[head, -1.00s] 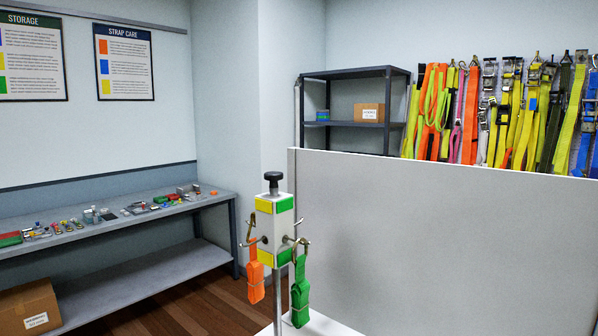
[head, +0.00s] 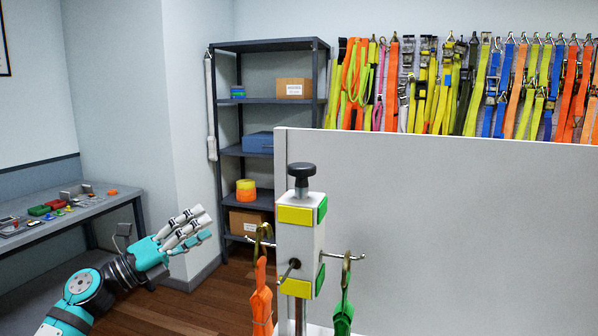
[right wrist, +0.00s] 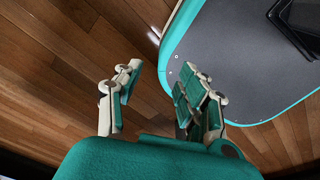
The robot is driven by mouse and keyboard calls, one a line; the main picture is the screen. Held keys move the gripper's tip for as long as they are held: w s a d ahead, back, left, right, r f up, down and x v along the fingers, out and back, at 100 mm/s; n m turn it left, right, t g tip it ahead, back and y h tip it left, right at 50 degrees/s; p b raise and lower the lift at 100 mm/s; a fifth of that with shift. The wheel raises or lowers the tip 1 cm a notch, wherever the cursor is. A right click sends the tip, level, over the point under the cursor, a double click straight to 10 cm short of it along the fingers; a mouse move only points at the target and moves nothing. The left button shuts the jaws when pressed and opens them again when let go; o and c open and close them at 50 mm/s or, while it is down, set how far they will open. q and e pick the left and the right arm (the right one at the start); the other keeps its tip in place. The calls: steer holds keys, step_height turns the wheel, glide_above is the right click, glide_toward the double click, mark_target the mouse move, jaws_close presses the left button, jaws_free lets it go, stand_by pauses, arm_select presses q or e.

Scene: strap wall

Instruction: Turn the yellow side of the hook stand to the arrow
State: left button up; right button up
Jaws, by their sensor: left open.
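No arrow shows. My left gripper (head: 205,226) is open and empty, left of the stand and apart from it. My right gripper (right wrist: 152,92) shows in the right wrist view, fingers apart with nothing between them, above the floor.
A grey panel (head: 440,230) stands close behind and right of the stand. A dark shelf unit (head: 270,102) is at the back, a workbench (head: 95,216) with small parts at the left. Straps (head: 455,85) hang on the back wall. Wooden floor (head: 200,292) is clear at lower left.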

arm_select(q)
steer(key=s+d+r+m+g+h, duration=0.1)
steer(key=s+d+r+m+g, duration=0.25)
steer(key=s+r+m, duration=0.35)
steer(key=m+g+y, duration=0.2)
steer(key=m, duration=0.4)
glide_toward(295, 166)
steer(key=p+x, duration=0.6)
steer(key=x, duration=0.4)
steer(key=shift+w+d+f, duration=0.1)
steer(key=shift+w+d, duration=0.1)
steer(key=shift+d, duration=0.35)
arm_select(e)
step_height(295, 166, up, 6)
steer(key=shift+d, duration=0.4)
arm_select(q)
steer(key=shift+c, duration=0.5)
arm_select(e)
steer(key=shift+w, duration=0.1)
arm_select(q)
jaws_close()
steer(key=shift+w+d, duration=0.1)
steer(key=shift+f, duration=0.1)
arm_select(e)
steer(key=shift+a, duration=0.15)
